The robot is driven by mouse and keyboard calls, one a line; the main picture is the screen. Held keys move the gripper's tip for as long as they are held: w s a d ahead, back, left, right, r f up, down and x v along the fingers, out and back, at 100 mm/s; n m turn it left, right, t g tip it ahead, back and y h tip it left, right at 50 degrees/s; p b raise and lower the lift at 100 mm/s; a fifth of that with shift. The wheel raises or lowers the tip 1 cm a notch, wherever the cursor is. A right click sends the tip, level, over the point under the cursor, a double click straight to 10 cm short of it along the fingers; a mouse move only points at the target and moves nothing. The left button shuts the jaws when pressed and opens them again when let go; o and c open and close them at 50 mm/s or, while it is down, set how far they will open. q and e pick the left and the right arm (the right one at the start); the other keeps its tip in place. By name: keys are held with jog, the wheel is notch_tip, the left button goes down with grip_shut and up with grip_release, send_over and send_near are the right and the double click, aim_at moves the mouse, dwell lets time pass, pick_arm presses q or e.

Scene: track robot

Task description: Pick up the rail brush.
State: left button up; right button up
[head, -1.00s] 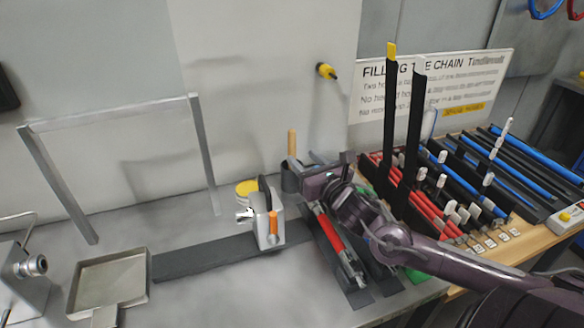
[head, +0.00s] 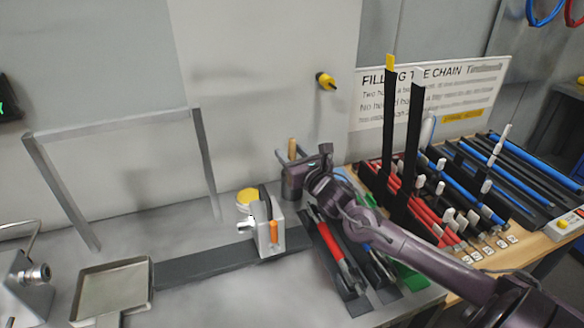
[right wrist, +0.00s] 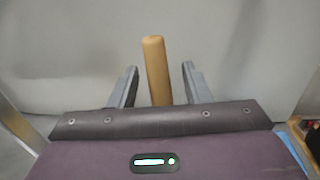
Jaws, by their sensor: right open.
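The rail brush shows as an upright wooden handle (head: 292,148) standing in a dark cup (head: 293,182) at the back of the bench. Its lower end is hidden. My right gripper (head: 290,160) is at the handle in the head view. In the right wrist view the right gripper (right wrist: 158,85) is open, with the tan handle (right wrist: 156,70) between its two grey fingers and a gap on each side. My left gripper is not in view.
A rack of rods (head: 450,190) is at right. A metal pan (head: 115,285) is at left.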

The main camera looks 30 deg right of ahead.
grip_shut()
jog(key=shift+r, duration=0.15)
